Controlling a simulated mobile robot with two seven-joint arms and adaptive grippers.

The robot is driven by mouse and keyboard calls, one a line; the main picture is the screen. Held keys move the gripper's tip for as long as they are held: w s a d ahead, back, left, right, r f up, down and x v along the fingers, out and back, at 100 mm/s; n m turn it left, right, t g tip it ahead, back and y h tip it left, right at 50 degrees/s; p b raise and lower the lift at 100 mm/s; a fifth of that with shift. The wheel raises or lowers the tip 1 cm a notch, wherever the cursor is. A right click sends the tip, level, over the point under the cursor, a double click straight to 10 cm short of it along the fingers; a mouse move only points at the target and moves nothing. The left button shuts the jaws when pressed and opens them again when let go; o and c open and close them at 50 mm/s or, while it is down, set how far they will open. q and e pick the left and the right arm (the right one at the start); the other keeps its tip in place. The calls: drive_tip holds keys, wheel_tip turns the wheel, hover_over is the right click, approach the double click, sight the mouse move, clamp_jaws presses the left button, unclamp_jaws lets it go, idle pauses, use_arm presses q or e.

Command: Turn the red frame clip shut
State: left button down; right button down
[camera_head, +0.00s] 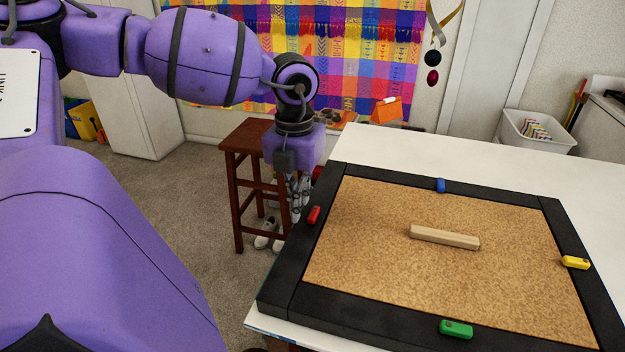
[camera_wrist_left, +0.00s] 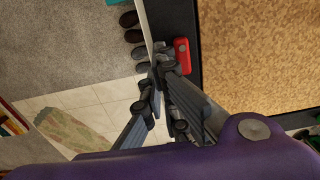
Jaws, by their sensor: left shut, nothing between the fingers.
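The red frame clip (camera_head: 313,215) sits on the left bar of the black frame (camera_head: 275,288), lying lengthwise along that bar and clear of the cork board (camera_head: 370,260). It also shows in the left wrist view (camera_wrist_left: 182,56). My left gripper (camera_head: 296,205) points down beside the frame's left bar, left of the red clip. In the left wrist view its fingertips (camera_wrist_left: 158,72) are shut and empty, just below and left of the clip; I cannot tell whether they touch the frame. My right gripper is not in view.
A blue clip (camera_head: 440,185), a yellow clip (camera_head: 575,262) and a green clip (camera_head: 456,329) sit on the other bars. A wooden bar (camera_head: 444,237) lies on the cork. A brown stool (camera_head: 240,140) stands behind my left gripper.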

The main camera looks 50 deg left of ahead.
use_arm(q)
drive_tip(key=shift+f, duration=0.1)
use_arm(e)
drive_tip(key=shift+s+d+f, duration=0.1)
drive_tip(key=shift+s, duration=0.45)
use_arm(q)
drive_tip(key=shift+f, duration=0.25)
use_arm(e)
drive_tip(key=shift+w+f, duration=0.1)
use_arm(q)
drive_tip(key=shift+f, duration=0.2)
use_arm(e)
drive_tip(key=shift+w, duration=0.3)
use_arm(q)
drive_tip(key=shift+w+d+b, duration=0.1)
drive_tip(key=shift+d+b, duration=0.15)
drive_tip(key=shift+b, duration=0.25)
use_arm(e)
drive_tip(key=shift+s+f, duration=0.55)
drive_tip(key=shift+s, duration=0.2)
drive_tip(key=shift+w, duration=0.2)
use_arm(q)
drive_tip(key=shift+w+d+b, duration=0.15)
drive_tip(key=shift+d+b, duration=0.1)
drive_tip(key=shift+b, duration=0.05)
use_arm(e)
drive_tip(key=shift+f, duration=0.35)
